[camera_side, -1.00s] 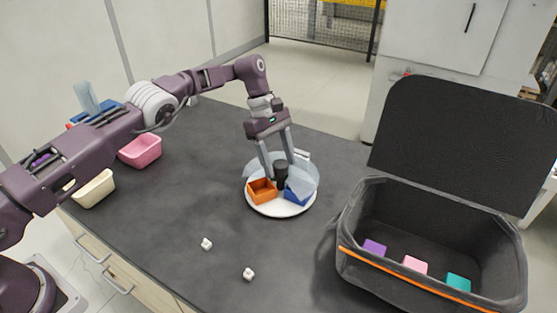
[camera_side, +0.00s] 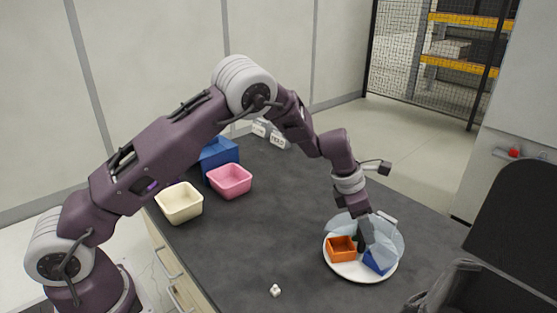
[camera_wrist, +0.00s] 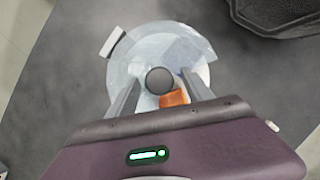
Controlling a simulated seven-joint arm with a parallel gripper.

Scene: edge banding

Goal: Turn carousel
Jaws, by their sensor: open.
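The carousel (camera_side: 345,271) is a round white turntable with clear panels and a small white block at its rim. An orange bin (camera_side: 340,249) stands on its left side and a blue bin (camera_side: 377,262) on its front right. In the wrist view the carousel (camera_wrist: 125,75) has a round dark knob (camera_wrist: 159,80) at its middle. My gripper (camera_side: 363,238) is low over the carousel's middle, pointing down. In the wrist view my gripper (camera_wrist: 158,79) is open, with a finger on each side of the knob and gaps showing. The orange bin (camera_wrist: 173,98) is partly hidden.
A cream bin (camera_side: 180,203), a pink bin (camera_side: 230,181) and a blue container (camera_side: 219,155) stand at the table's left. A small white piece (camera_side: 275,290) lies in front. An open black case (camera_side: 465,288) is at the right. The dark table between is mostly clear.

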